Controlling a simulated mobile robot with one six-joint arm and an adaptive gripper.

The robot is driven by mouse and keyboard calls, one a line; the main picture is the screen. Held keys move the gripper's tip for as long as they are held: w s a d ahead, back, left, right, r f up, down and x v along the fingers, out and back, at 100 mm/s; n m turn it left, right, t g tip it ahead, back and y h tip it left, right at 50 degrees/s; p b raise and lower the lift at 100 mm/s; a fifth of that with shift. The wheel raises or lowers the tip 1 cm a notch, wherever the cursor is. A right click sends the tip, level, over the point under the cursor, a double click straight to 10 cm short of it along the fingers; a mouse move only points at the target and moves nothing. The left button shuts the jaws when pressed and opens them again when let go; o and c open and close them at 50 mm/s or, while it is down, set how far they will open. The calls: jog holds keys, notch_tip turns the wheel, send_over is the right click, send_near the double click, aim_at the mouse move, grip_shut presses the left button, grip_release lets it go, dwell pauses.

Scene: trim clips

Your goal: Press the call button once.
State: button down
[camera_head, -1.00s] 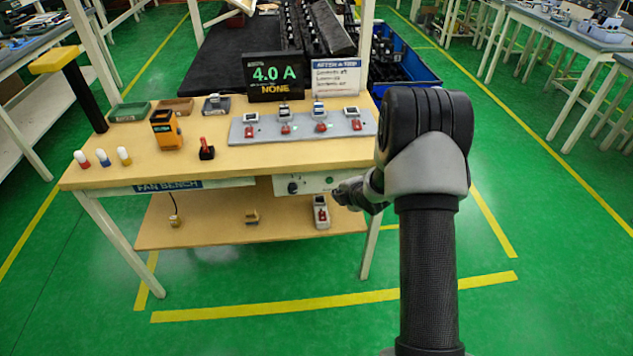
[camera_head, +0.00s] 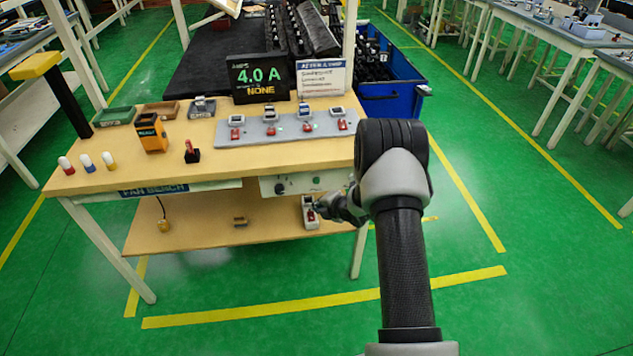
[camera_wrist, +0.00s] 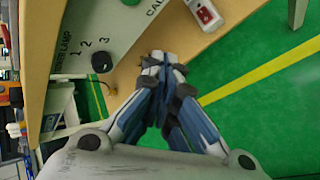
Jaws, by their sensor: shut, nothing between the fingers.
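The pale control panel (camera_head: 298,187) is on the bench's front edge, with a black knob (camera_head: 280,188) and a small green button (camera_head: 316,180). In the wrist view the panel (camera_wrist: 100,25) carries a "CALL" label, the black knob (camera_wrist: 102,61) marked 1 2 3, and the green button (camera_wrist: 130,2) cut by the top edge. My gripper (camera_head: 320,206) is just below the button in the head view; its gap from the panel is hard to judge. In the wrist view my gripper (camera_wrist: 163,62) is shut and empty, its tips beside the panel's edge, apart from the button.
A red-and-white device (camera_head: 310,213) lies on the lower shelf (camera_head: 200,232) close behind my gripper. The fan bench top (camera_head: 235,162) holds a grey fixture strip, a display reading 4.0 A and an orange device. Green floor lies clear in front.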

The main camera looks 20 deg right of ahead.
jog(key=w+d, duration=0.1)
jog(key=w, duration=0.5)
jog(key=shift+w+d+p, duration=0.15)
jog(key=shift+d+p, duration=0.25)
jog(key=shift+w, duration=0.1)
dwell(1.0)
jog(key=shift+w+d, duration=0.15)
jog(key=shift+w, duration=0.2)
jog(key=shift+w+d, duration=0.1)
jog(key=shift+w, duration=0.35)
dwell(0.8)
jog(key=shift+s, duration=0.15)
jog(key=shift+s+a+b, duration=0.2)
jog(key=shift+s+b, duration=0.35)
jog(key=shift+s, duration=0.15)
jog(key=shift+s+a+b, duration=0.25)
jog(key=shift+s+b, duration=0.1)
jog(key=shift+s, duration=0.45)
jog(key=shift+s+a+b, duration=0.2)
jog(key=shift+s+b, duration=0.15)
jog(key=shift+s, duration=0.5)
jog(key=shift+s+a+b, duration=0.25)
jog(key=shift+s+b, duration=0.1)
jog(key=shift+s, duration=0.45)
